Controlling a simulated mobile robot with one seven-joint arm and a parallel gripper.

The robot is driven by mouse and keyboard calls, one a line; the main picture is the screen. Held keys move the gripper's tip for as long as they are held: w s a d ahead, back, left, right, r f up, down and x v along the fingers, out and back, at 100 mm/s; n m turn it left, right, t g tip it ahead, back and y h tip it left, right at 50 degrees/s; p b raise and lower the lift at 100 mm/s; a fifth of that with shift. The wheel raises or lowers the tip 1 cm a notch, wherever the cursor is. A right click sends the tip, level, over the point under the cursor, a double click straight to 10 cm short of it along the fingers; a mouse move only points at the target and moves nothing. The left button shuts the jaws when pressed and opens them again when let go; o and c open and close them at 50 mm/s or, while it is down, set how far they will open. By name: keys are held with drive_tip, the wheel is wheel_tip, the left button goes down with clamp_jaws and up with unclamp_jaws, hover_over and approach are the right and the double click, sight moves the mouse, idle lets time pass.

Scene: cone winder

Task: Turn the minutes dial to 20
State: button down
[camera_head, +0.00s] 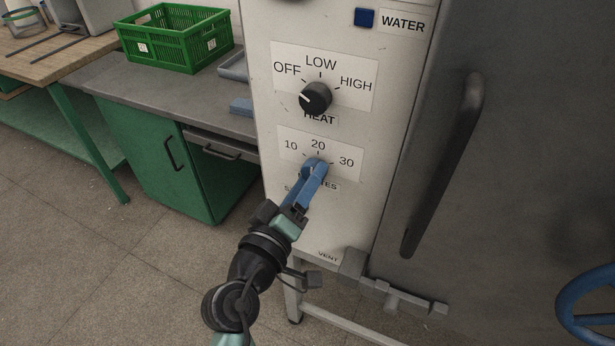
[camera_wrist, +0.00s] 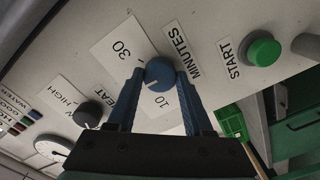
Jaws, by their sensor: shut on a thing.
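The minutes dial (camera_wrist: 159,72) is a round blue knob on a pale panel. In the wrist view my gripper (camera_wrist: 160,82) has one blue finger on each side of it, shut on it. A short white mark on the knob points down and left in that view, between the 10 and the 30, roughly to where the 20 lies. The 20 is hidden there by a finger, so I cannot tell the exact alignment. In the head view the minutes scale (camera_head: 290,133) shows 10, 20 and 30, and my gripper (camera_head: 315,172) covers most of the dial.
The black heat dial (camera_head: 316,98) sits just above, with its mark towards OFF. A green start button (camera_wrist: 263,52) is on the same panel. A dark door with a long handle (camera_head: 445,165) stands to the right. A green crate (camera_head: 176,38) is on the bench at left.

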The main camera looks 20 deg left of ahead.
drive_tip(key=shift+n, duration=0.3)
drive_tip(key=shift+c, duration=1.5)
unclamp_jaws()
drive_tip(key=s+b, duration=0.2)
drive_tip(key=s, duration=1.1)
drive_tip(key=shift+a, duration=0.2)
